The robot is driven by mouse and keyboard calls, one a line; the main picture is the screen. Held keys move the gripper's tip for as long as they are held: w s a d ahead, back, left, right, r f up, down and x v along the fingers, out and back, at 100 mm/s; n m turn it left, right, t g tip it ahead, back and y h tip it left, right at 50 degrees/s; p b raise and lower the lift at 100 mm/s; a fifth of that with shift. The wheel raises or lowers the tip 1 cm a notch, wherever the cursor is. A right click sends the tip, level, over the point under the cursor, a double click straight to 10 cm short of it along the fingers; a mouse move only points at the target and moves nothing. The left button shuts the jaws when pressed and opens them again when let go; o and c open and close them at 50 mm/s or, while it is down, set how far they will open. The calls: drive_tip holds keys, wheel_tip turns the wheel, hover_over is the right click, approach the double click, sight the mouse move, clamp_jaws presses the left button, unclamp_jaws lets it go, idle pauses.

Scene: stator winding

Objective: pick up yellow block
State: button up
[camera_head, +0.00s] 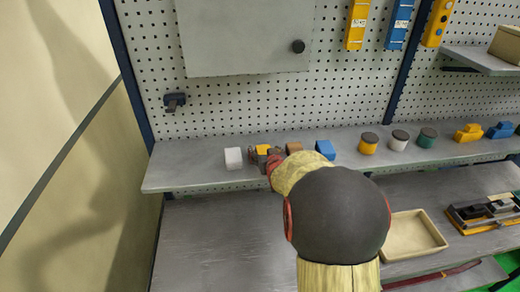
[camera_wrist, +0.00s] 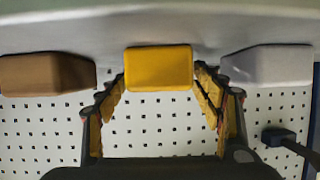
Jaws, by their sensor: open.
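The yellow block (camera_wrist: 159,67) is centred in the wrist view, resting against the grey shelf surface, which appears at the top of that picture. In the head view its yellow top (camera_head: 263,148) shows on the shelf, partly hidden by my gripper (camera_head: 268,157). In the wrist view my gripper (camera_wrist: 159,76) is open, with one fingertip close to each side of the yellow block. I cannot tell whether either finger touches it.
A white block (camera_head: 233,158) stands left of the yellow one, and a brown block (camera_head: 294,147) and a blue block (camera_head: 325,149) stand to its right on the shelf (camera_head: 190,172). Several lidded jars (camera_head: 369,145) stand further right. A pegboard (camera_head: 240,105) rises behind.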

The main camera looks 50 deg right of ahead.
drive_tip(key=shift+s+a, duration=0.15)
drive_tip(key=shift+c, duration=1.5)
drive_tip(key=c, duration=1.1)
drive_tip(key=shift+r, duration=0.1)
